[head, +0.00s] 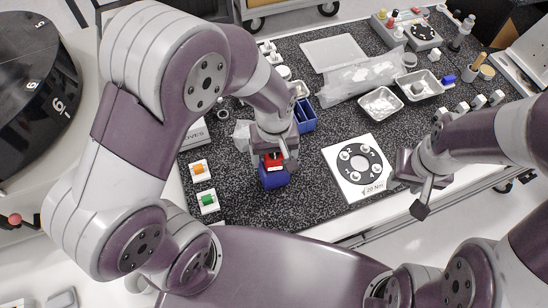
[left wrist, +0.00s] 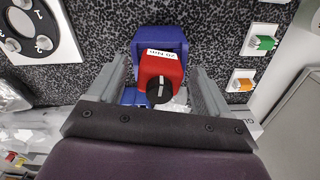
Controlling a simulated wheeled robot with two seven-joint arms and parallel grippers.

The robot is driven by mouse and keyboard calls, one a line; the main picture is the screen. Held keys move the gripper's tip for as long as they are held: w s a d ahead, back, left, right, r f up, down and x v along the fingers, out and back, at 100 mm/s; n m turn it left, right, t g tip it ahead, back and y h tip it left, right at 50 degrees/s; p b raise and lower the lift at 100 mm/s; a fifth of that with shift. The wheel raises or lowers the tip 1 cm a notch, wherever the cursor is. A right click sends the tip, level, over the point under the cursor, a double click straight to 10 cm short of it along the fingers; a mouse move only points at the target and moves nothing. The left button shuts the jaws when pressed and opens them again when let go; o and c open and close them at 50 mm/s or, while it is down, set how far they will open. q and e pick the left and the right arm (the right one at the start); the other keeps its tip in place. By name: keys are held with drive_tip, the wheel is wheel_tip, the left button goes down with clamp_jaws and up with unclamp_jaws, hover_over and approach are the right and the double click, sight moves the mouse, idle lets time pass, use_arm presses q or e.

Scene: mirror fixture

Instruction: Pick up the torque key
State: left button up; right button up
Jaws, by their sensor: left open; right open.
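The torque key appears to be the red block (head: 272,160) with a black round knob and a white label, seated in a blue holder (head: 273,180) on the dark speckled worktop. In the left wrist view the red block (left wrist: 161,72) lies between my finger pads, in front of the blue holder (left wrist: 160,38). My left gripper (left wrist: 160,85) is open, one finger on each side of the red block, with visible gaps. In the head view my left gripper (head: 273,153) is above the block and partly hides it. My right gripper (head: 418,190) is open and empty at the right.
A white plate with a dark bolt ring (head: 358,167), marked 20 Nm, lies to the right. Orange (head: 199,170) and green (head: 207,201) parts on white bases stand left. A blue bin (head: 305,117) and metal trays (head: 381,104) are behind. Bare worktop lies between holder and plate.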

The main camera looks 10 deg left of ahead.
use_arm(q)
drive_tip(key=shift+f, duration=0.35)
drive_tip(key=shift+w+f, duration=0.15)
drive_tip(key=c, duration=1.3)
drive_tip(key=shift+o, duration=0.2)
wheel_tip(320, 180, up, 10)
drive_tip(key=shift+r+b, duration=0.1)
drive_tip(key=shift+b, duration=0.5)
